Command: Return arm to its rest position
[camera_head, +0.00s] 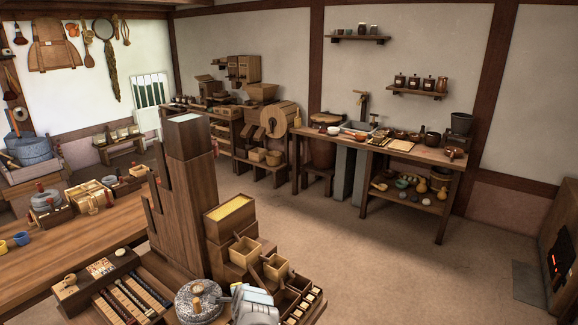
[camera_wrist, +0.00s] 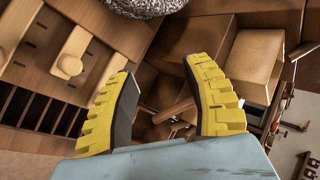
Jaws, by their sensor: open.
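My gripper (camera_wrist: 163,72) is open in the wrist view, with two yellow ribbed fingers spread apart above a blue-grey palm. Nothing is between the fingers. Below and beyond them are wooden surfaces and dark gaps between wooden boxes. An open pale wooden box (camera_wrist: 254,66) shows to the right of the right finger. A speckled grey stone (camera_wrist: 145,5) is cut off at the top edge. In the head view I cannot make out the yellow fingers. The rest position is not marked in either view.
In the head view a speckled round stone (camera_head: 199,303) sits near the front edge, close to small wooden boxes (camera_head: 244,252). A long wooden table (camera_head: 60,258) is at left. A work counter (camera_head: 400,151) stands along the back wall. The brown floor (camera_head: 380,255) at centre right is clear.

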